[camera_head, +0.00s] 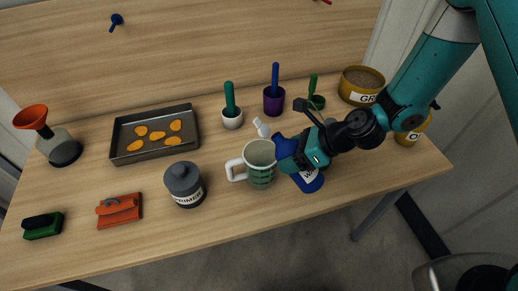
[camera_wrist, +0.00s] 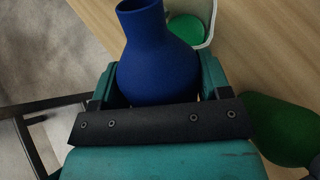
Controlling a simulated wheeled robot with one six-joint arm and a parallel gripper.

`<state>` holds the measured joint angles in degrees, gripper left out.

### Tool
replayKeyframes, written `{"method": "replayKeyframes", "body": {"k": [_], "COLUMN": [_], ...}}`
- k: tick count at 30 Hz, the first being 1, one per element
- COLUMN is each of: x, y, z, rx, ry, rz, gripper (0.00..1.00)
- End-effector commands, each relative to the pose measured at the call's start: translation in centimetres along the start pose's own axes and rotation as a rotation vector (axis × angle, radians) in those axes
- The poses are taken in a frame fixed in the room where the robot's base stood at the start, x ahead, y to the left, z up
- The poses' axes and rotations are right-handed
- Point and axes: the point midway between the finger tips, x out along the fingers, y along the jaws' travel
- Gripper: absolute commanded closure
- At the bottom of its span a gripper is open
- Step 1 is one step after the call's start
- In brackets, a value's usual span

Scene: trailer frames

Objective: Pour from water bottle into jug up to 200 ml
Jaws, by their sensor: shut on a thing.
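The blue water bottle (camera_head: 311,183) is right of the jug in the head view, with a partly hidden white label. My gripper (camera_head: 290,155) is shut around its upper body from the right. In the wrist view the bottle (camera_wrist: 158,65) stands between my gripper's fingers (camera_wrist: 160,88), its open neck toward the top left. I cannot tell how far it tilts. The pale jug (camera_head: 261,165) stands on the table close to the bottle, with green markings and its handle on the left. The jug's rim (camera_wrist: 213,30) and a green area show in the wrist view. The water level is not readable.
A grey lidded jar (camera_head: 184,186) stands left of the jug. A white cup (camera_head: 232,121) and purple cup (camera_head: 274,100) stand behind. A small white object (camera_head: 261,127) is behind the jug. A baking tray (camera_head: 152,151) is at left. The table's front edge is close to the bottle.

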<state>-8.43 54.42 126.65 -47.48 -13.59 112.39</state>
Motion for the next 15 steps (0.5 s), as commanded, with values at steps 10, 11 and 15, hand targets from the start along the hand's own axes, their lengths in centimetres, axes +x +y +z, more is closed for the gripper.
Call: {"method": "replayKeyframes", "body": {"k": [10, 11, 15], "x": [-0.11, -0.12, -0.18], "y": [-0.10, -0.11, -0.17], "z": [-0.02, -0.04, -0.16], "rx": [0.010, 0.011, 0.016], "ry": [0.034, 0.037, 0.053], "rz": [-0.003, -0.003, -0.005], "gripper": [0.66, 0.66, 0.66]}}
